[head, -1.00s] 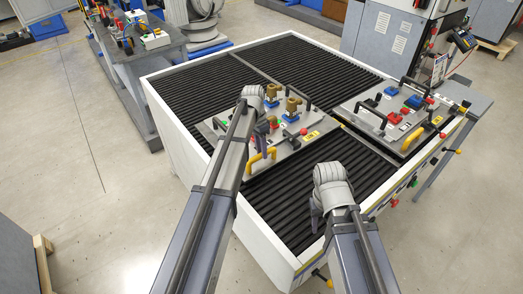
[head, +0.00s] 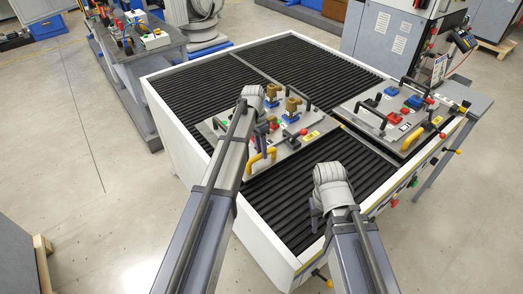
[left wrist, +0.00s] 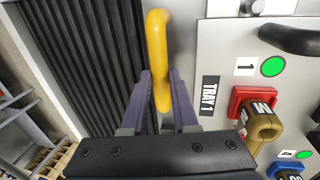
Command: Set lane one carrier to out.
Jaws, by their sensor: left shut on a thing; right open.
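The tray marked TRAY 1 (left wrist: 218,48) is a grey plate with clamps, lying on black rollers in the head view. Its yellow handle (left wrist: 158,45) stands up at the plate's edge and also shows in the head view (head: 250,163). My left gripper (left wrist: 165,95) is shut on the yellow handle, one purple finger on each side. In the head view my left gripper (head: 262,130) partly hides the tray. The label 1 on the plate has a green dot (left wrist: 273,67) beside it. My right gripper (head: 316,213) is open and empty above the near rollers.
A second tray (head: 362,126) with black handles and a yellow handle (head: 432,124) lies at the right. The roller bed (head: 300,65) has a white rim (head: 170,118). Bare rollers lie behind and in front of the first tray. Knobs stick out along the bed's right side.

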